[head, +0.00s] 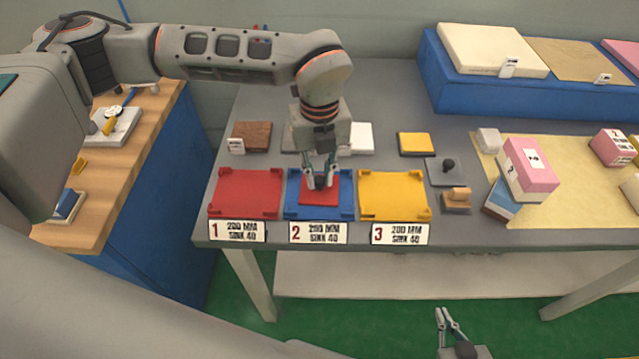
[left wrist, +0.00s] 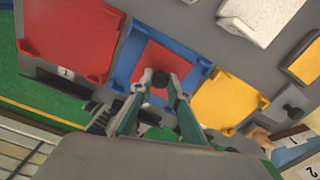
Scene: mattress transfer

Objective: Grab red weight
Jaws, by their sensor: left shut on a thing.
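The red weight is a flat red square plate (head: 319,198) with a small dark knob (left wrist: 160,77). It lies in the blue tray (head: 347,208) behind the sign marked 2. My left gripper (head: 320,180) points down over the plate and is shut on the knob. The left wrist view shows its two fingers on either side of the knob, with the red plate (left wrist: 168,57) beneath. I cannot tell whether the plate is lifted off the tray floor. My right gripper (head: 444,312) is low, in front of the table, with its fingers apart and empty.
A red tray (head: 245,194) and a yellow tray (head: 394,195) flank the blue one. Behind are a brown block (head: 252,136) and a yellow block (head: 415,143). A grey knobbed plate (head: 440,176) and a pink-and-white block (head: 528,168) stand to the right.

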